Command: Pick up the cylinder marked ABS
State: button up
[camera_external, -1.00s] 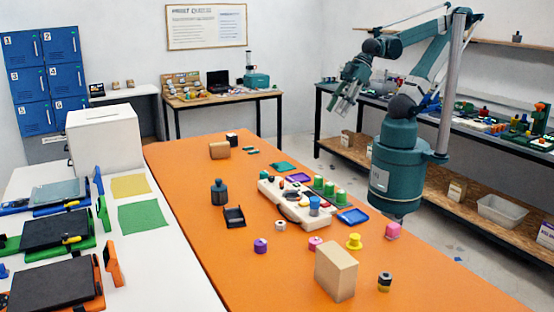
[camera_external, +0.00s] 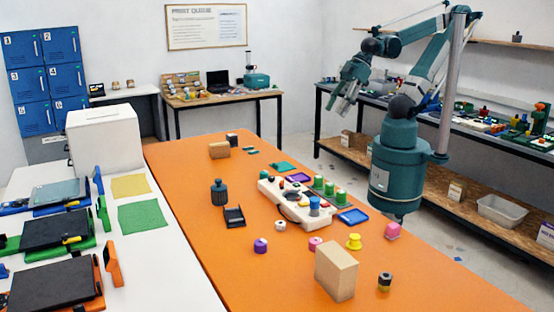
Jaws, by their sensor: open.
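Several small cylinders stand on and around the orange table (camera_external: 205,260), but no ABS marking is readable on any of them. Green cylinders (camera_external: 329,188) and a blue cylinder (camera_external: 314,206) stand on or by a white rack (camera_external: 268,191). A purple cylinder (camera_external: 260,246), a pink one (camera_external: 315,244), a yellow spool (camera_external: 354,242) and a darker pink one (camera_external: 392,231) stand nearer the front. A black one with a tan band (camera_external: 384,282) is at the front right. My gripper (camera_external: 339,108) is open and empty, raised beyond the table's right edge, well away from the cylinders.
A tan box (camera_external: 336,272) stands upright near the front cylinders. A dark bottle-like object (camera_external: 219,192), a black holder (camera_external: 234,216) and a blue tray (camera_external: 352,216) are also on the table. The orange table's front left is clear.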

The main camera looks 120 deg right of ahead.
jog(key=w+a+r+n+g, duration=0.2)
jog(key=w+a+n, duration=0.45)
jog(key=w, duration=0.45)
jog(key=n+g, duration=0.5)
jog(key=n, duration=1.3)
send_over(315, 239)
jog(key=f, duration=2.5)
jog(key=shift+d+f+p, duration=0.25)
jog(key=shift+p, duration=0.1)
jog(key=shift+a+f, duration=0.3)
jog(key=shift+f, duration=0.15)
jog(key=shift+f, duration=0.1)
jog(key=shift+f, duration=1.2)
jog(key=shift+f, duration=0.1)
